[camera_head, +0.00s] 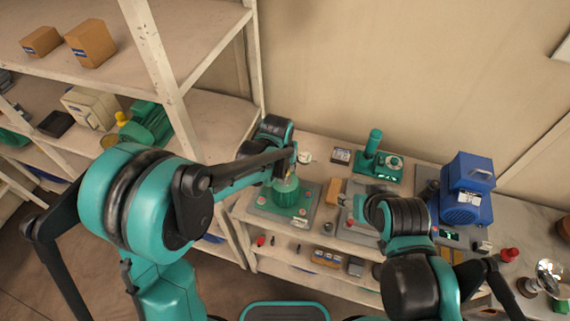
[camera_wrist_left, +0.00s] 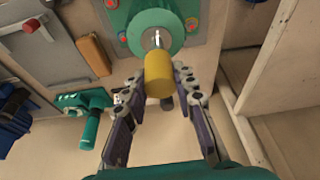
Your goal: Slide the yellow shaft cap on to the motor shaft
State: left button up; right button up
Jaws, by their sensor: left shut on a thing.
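The yellow shaft cap (camera_wrist_left: 158,76) is a short cylinder between the fingertips of my left gripper (camera_wrist_left: 160,76) in the left wrist view. The gripper is shut on it. Just beyond the cap is the silver motor shaft (camera_wrist_left: 153,38), sticking out of the round green motor (camera_wrist_left: 172,22). The cap lines up roughly with the shaft and covers its near end; I cannot tell whether they touch. In the head view my left gripper (camera_head: 289,168) is directly above the green motor (camera_head: 285,196), hiding the shaft. My right arm shows, but I cannot make out its gripper.
The motor stands on a plate with red knobs on the workbench (camera_head: 315,148). An orange-brown block (camera_head: 333,191) lies beside it. A green stand (camera_head: 375,160) and a blue machine (camera_head: 466,190) are further right. Shelving (camera_head: 165,60) rises close on the left.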

aim_at(285, 173)
pick_arm(q)
jog(key=shift+f+b, duration=1.95)
jog(key=shift+f, duration=0.35)
jog(key=o, duration=0.9)
jog(key=v, duration=1.2)
jog(key=shift+a, duration=0.1)
jog(key=s+a+f+n+t+b, duration=0.1)
jog(key=s+a+f+t+b, duration=0.1)
jog(key=s+a+f+b, duration=0.4)
jog(key=s+a+f+n+t+b, duration=0.2)
jog(key=s+a+f+b, duration=0.4)
jog(key=s+a, duration=0.3)
jog(key=shift+s+a+y+b, duration=0.4)
jog(key=shift+a+b, duration=0.2)
jog(key=shift+a, duration=0.3)
